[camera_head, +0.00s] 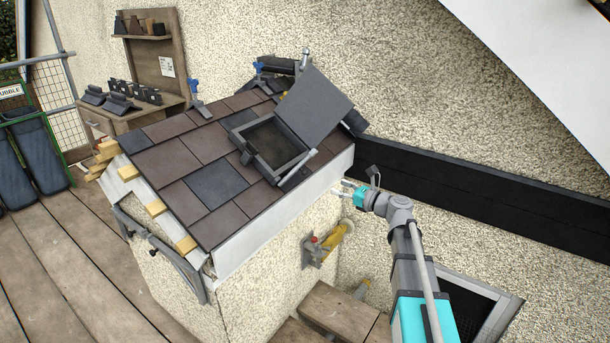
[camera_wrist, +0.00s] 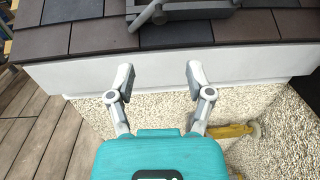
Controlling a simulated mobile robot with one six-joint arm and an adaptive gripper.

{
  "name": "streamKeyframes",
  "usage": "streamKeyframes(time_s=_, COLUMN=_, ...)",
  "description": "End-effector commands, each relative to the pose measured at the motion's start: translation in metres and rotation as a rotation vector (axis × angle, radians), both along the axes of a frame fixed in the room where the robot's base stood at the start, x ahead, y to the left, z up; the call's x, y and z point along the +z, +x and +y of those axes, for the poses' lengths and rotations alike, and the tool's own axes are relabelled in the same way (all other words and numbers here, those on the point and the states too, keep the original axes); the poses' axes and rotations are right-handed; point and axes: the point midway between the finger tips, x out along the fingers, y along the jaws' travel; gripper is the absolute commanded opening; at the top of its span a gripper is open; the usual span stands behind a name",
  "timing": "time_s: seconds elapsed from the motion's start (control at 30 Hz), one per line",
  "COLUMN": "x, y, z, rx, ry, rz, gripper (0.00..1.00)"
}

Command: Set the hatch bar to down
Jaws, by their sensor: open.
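The roof hatch has a dark square frame (camera_head: 247,135) set in the tiles, and its dark lid (camera_head: 318,107) stands raised and leaning back. A grey hatch bar (camera_head: 298,168) lies slanted along the frame's near right side, with a paler end pointing up to the right. In the wrist view a grey bar with a rounded end (camera_wrist: 151,12) shows at the top edge, partly cut off. My gripper (camera_head: 346,189) is open and empty, beside the white eave board and below the hatch. In the wrist view its two fingers (camera_wrist: 160,78) are spread apart, short of the bar.
Brown and dark tiles (camera_head: 165,160) cover the small roof. The white eave board (camera_wrist: 165,72) lies between my fingers and the tiles. A yellow pipe fitting (camera_head: 332,238) sticks out of the wall below. A workbench (camera_head: 130,118) with spare pieces stands at the back left.

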Motion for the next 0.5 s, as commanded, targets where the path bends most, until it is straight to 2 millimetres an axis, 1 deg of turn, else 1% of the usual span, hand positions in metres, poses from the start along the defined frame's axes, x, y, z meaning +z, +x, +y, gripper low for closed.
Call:
streamKeyframes(time_s=0.27, x=0.000, y=0.008, z=0.009, rx=0.000, ry=-0.001, rz=0.000, gripper=0.67)
streamKeyframes(time_s=0.5, x=0.000, y=0.027, z=0.032, rx=0.002, ry=-0.002, rz=-0.001, gripper=0.67)
